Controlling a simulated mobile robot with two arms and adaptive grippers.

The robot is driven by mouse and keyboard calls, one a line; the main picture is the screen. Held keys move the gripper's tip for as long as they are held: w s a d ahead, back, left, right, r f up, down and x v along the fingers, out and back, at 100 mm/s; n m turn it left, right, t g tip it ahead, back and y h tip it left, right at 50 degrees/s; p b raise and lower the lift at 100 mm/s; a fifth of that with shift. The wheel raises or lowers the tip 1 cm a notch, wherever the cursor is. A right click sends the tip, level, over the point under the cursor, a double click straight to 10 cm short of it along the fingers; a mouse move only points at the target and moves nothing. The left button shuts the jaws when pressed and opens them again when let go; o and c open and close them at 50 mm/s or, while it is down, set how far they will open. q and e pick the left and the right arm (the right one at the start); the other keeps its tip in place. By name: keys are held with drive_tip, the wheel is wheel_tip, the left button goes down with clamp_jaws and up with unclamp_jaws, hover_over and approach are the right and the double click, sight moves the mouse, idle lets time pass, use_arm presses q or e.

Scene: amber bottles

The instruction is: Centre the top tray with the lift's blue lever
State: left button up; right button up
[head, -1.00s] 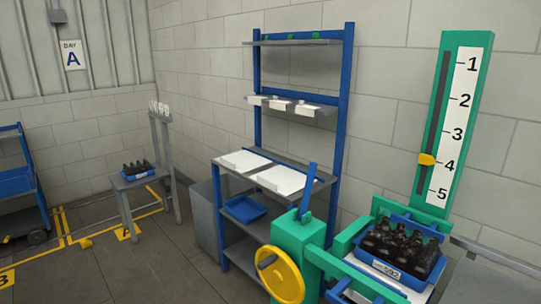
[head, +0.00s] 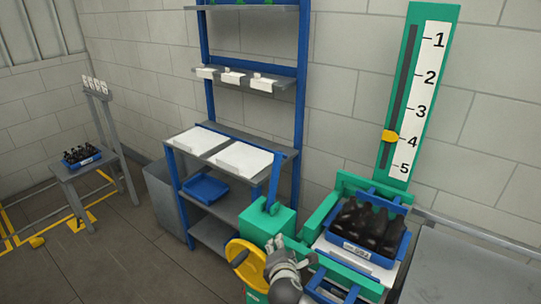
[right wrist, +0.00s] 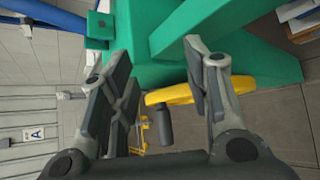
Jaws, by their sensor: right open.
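The blue lever (head: 275,183) stands up from the green box (head: 267,220) of the lift, tilted slightly right at its top. In the right wrist view a blue bar (right wrist: 50,14), which looks like the lever, runs off the upper left edge. The top tray (head: 370,257) is blue, holds several dark bottles (head: 368,224) and sits on the lift's white plate between green rails. My right gripper (head: 290,248) is just in front of the green box, below the lever. Its fingers (right wrist: 155,62) are open with nothing held. My left gripper is not in view.
A yellow handwheel (head: 245,264) is close to my right gripper; it also shows in the right wrist view (right wrist: 182,93). Another blue tray (head: 328,292) is lower in the lift. The yellow pointer (head: 390,136) is near 4. A blue-framed shelf (head: 205,100) stands behind.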

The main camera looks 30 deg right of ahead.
sight(278, 161)
drive_tip(key=w+d+r+n+t+h, duration=0.1)
drive_tip(key=w+r+n, duration=0.2)
drive_tip(key=r, duration=0.3)
drive_tip(key=w+d+r+n+t+h+p, duration=0.1)
drive_tip(key=w+r+n+t, duration=0.15)
drive_tip(key=r, duration=0.35)
drive_tip(key=w+d+r+n+t+h, duration=0.1)
drive_tip(key=w+d+r+n+h, duration=0.1)
drive_tip(key=w+r+n, duration=0.3)
drive_tip(key=shift+m, duration=0.65)
drive_tip(key=x, duration=0.2)
drive_tip(key=p+x, duration=0.1)
drive_tip(key=x, duration=0.1)
drive_tip(key=r+p+x, duration=0.1)
drive_tip(key=x, duration=0.2)
drive_tip(key=shift+s+d, duration=0.3)
drive_tip(key=shift+x, duration=0.95)
drive_tip(key=shift+f, duration=0.15)
clamp_jaws()
